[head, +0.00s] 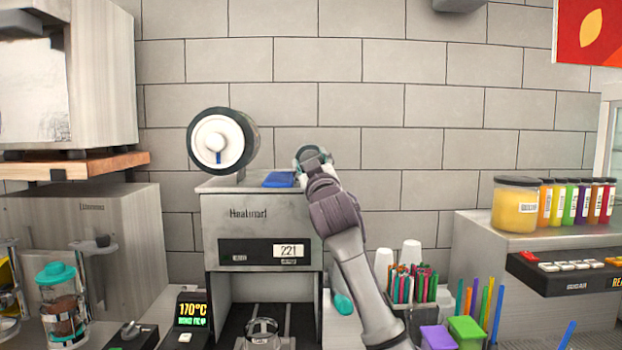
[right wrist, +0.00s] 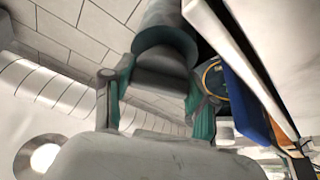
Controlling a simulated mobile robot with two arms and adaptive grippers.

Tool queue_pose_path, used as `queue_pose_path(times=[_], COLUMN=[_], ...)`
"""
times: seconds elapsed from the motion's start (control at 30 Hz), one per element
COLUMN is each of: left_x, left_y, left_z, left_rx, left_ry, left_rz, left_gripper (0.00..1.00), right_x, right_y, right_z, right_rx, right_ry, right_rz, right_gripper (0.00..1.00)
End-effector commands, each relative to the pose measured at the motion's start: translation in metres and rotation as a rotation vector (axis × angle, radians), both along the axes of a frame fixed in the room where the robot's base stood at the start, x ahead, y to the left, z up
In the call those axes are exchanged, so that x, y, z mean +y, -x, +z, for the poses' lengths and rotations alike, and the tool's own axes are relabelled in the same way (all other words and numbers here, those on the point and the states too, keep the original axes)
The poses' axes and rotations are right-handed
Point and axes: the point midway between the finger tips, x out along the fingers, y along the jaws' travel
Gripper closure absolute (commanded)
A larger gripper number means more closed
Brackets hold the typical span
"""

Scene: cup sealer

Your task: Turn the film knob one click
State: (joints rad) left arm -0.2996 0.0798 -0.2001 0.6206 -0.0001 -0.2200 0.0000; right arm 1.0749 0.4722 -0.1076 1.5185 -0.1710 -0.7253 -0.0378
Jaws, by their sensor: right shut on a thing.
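The sealing machine (head: 262,225) stands in the middle of the head view. Its film roll (head: 238,125), with a white hub and a short blue bar, sits above its top left. A blue piece (head: 278,179) lies on the machine's top. My right gripper (head: 313,155) is at the upper right of the machine, beside the blue piece, and hides what it holds. In the right wrist view its teal-padded fingers (right wrist: 158,100) stand either side of a grey, dark-banded round part. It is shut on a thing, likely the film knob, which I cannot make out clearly. My left gripper is not in view.
Cups and a holder of coloured straws (head: 420,288) stand right of the machine, close to my right arm. Sauce jars (head: 517,203) stand on a shelf at the right. A temperature display (head: 192,310) and a teal-lidded jar (head: 62,305) stand at the left.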

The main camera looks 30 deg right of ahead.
Motion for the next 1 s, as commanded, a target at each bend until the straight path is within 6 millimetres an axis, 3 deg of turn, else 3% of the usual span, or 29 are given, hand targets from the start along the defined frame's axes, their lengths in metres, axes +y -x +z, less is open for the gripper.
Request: queue_pose_path(times=[0.03,0.4,1.0], left_x=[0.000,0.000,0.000], left_y=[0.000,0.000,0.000], left_z=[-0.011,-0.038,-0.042], left_rx=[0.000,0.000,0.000], left_ry=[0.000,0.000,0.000], left_rz=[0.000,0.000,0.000], left_gripper=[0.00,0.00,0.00], right_x=[0.003,0.003,0.002], right_y=[-0.003,-0.003,-0.003], right_z=[-0.009,-0.007,-0.004], right_rx=[-0.017,-0.198,-0.437], right_ry=[-0.045,-0.344,-0.735], right_rz=[0.005,0.005,0.000], right_gripper=[0.77,0.77,0.77])
